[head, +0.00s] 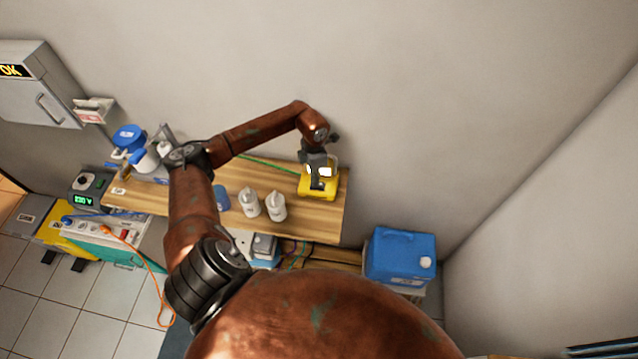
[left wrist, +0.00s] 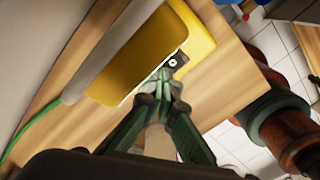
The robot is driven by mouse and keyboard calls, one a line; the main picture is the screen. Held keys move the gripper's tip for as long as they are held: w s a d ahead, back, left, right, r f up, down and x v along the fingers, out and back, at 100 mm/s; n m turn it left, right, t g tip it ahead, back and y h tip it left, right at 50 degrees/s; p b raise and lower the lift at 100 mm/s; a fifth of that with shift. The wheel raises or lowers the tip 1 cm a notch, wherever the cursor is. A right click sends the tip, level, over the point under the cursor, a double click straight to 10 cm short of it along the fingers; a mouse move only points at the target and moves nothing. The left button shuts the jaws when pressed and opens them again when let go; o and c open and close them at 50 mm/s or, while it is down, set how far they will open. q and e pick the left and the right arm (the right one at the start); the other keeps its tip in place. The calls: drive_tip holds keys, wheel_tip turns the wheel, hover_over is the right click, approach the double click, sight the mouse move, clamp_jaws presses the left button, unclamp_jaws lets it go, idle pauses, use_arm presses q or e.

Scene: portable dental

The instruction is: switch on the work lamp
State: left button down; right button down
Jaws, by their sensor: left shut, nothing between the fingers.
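The work lamp (head: 304,190) is a yellow block on the right end of the wooden shelf, against the wall. In the left wrist view its yellow body (left wrist: 135,70) fills the upper middle, with a grey bar across it. A small dark switch plate with a light round spot (left wrist: 173,62) shows on its edge. My left gripper (head: 317,186) is shut and empty over the lamp. In the left wrist view its closed fingertips (left wrist: 163,88) are just below the switch plate; I cannot tell whether they touch. Bright white patches show beside the gripper in the head view; whether the lamp is lit is unclear.
Two white bottles (head: 262,205) stand on the shelf (head: 325,222) left of the lamp. A green cable (head: 262,163) runs along the shelf's back. A blue canister (head: 400,256) stands lower right. A power strip (head: 95,229) and orange cord are at left.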

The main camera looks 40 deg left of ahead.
use_arm(q)
drive_tip(key=shift+r+p, duration=1.2)
drive_tip(key=shift+r, duration=1.6)
drive_tip(key=shift+d, duration=0.1)
